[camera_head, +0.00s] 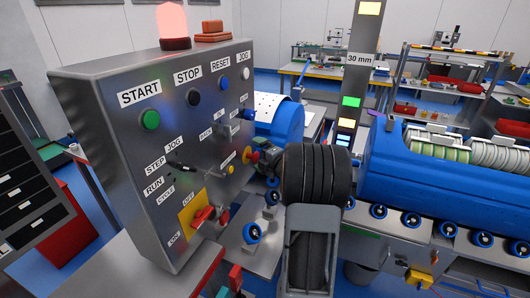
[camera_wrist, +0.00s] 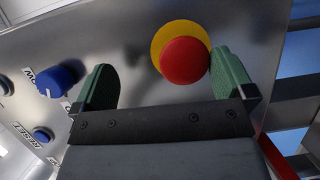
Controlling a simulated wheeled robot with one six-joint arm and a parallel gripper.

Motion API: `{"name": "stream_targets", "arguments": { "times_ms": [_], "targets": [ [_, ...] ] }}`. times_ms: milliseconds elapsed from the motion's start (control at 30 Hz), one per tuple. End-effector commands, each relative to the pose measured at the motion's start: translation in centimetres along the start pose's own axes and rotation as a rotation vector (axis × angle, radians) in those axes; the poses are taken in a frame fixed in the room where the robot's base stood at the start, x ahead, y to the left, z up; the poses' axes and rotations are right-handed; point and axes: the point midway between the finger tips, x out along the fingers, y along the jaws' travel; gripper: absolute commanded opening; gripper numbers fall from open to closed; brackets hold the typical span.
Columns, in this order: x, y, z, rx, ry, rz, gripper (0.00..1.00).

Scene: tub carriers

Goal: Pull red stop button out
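The red stop button (camera_wrist: 185,61) is a round red cap on a yellow collar on the grey metal control panel (camera_head: 105,130). It also shows in the head view (camera_head: 253,157) at the panel's right side, partly hidden by my arm. My gripper (camera_wrist: 163,72) is open, with green fingers spread wide. In the wrist view the button lies between the fingers, close to the right one and well away from the left one. I cannot tell whether the right finger touches it. In the head view my dark wrist hides most of the gripper.
A blue knob (camera_wrist: 60,78) and a blue button (camera_wrist: 42,134) sit left of the gripper. The panel also carries a green START button (camera_head: 150,120) and a red rotary switch (camera_head: 203,216). A blue machine (camera_head: 390,170) with rollers stands close on the right.

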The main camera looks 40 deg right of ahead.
Motion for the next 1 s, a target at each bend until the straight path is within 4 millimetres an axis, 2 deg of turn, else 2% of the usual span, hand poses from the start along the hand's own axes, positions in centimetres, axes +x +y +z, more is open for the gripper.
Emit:
{"name": "stream_targets", "arguments": {
  "times_ms": [33,100,133,233,400,600,800,1000],
  "targets": [
    [-0.7,3.0,-0.5,-0.023,0.008,0.049,0.81],
    [-1.7,4.5,-1.1,-0.024,0.006,0.052,0.81],
    [-2.1,5.1,-1.3,-0.024,0.006,0.054,0.76],
    [-3.5,6.8,-2.4,-0.022,0.008,0.049,0.76],
    [-6.5,7.7,-4.1,-0.019,0.006,0.043,0.76],
    [-9.0,8.7,-5.7,-0.018,0.006,0.039,0.76],
    [-10.5,9.3,-6.6,-0.017,0.006,0.037,0.76],
    [-11.0,9.6,-6.9,-0.014,0.006,0.036,0.76]
  ]
}}
